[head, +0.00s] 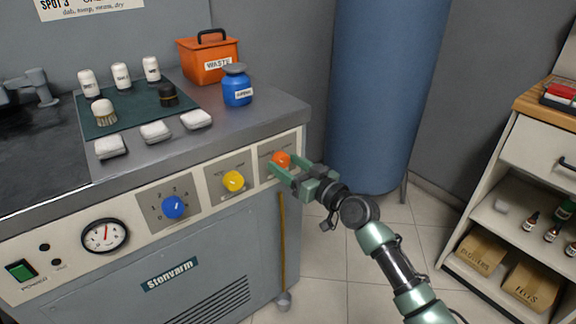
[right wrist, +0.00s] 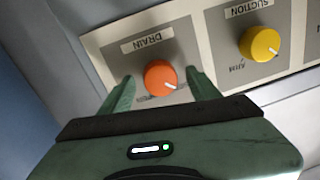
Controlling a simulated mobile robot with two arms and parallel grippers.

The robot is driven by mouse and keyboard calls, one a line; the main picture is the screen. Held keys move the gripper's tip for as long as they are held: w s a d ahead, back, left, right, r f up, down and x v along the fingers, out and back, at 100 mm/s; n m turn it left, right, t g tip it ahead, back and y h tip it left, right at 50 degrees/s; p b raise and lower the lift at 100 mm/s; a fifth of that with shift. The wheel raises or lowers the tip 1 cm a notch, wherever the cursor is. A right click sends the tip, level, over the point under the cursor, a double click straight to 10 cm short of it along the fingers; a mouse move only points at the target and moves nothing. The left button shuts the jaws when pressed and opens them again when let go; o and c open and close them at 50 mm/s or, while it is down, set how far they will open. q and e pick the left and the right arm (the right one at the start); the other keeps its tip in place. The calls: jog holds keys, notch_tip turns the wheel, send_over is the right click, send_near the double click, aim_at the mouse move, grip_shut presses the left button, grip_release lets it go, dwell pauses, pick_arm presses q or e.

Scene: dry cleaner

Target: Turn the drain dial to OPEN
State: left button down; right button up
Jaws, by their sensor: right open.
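The drain dial is an orange knob (head: 281,159) at the right end of the machine's front panel, and it shows close up in the right wrist view (right wrist: 160,77). A plate above it reads DRAIN (right wrist: 147,40). A pale pointer mark on the knob points to the lower right in the right wrist view; the small print below it is too small and partly hidden to read. My right gripper (head: 285,170) is open, with its green fingers (right wrist: 160,92) on either side of the knob. I cannot tell whether they touch it. My left gripper is not in view.
A yellow suction knob (head: 233,181) and a blue numbered knob (head: 173,207) sit left of the drain dial. A thin yellow pipe (head: 281,240) runs down below it. A blue cylinder (head: 385,90) stands behind my right arm. A wooden-topped shelf unit (head: 545,112) stands at right.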

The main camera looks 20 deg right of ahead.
grip_shut()
